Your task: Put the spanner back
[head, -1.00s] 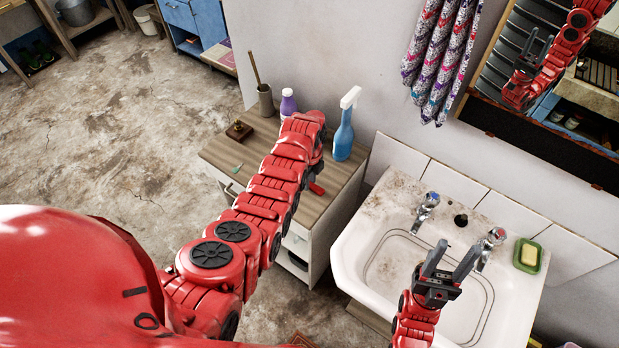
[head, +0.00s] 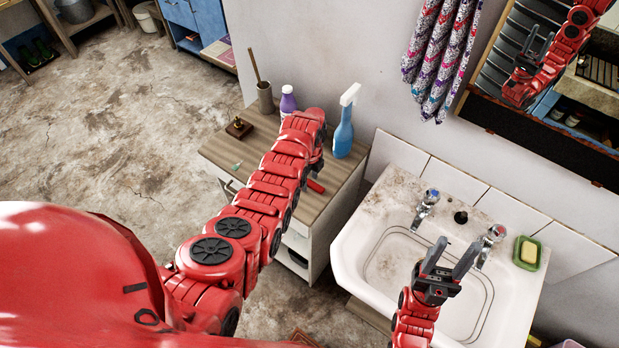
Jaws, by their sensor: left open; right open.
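I cannot pick out a spanner in the head view. A small red piece (head: 317,186) shows beside my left arm at the cabinet top, too little of it to name. My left gripper (head: 316,165) is at the end of the arm reaching over the cabinet. It points down and is open, with its fingers mostly hidden behind the arm. My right gripper (head: 449,262) is open and empty above the washbasin, its two dark fingers apart and pointing up in the picture.
The wooden cabinet top (head: 222,147) holds a blue spray bottle (head: 343,130), a purple bottle (head: 288,102), a pot with a stick (head: 265,98) and a brown block (head: 239,127). The washbasin (head: 375,228) has two taps and a green soap dish (head: 528,253). A mirror hangs above.

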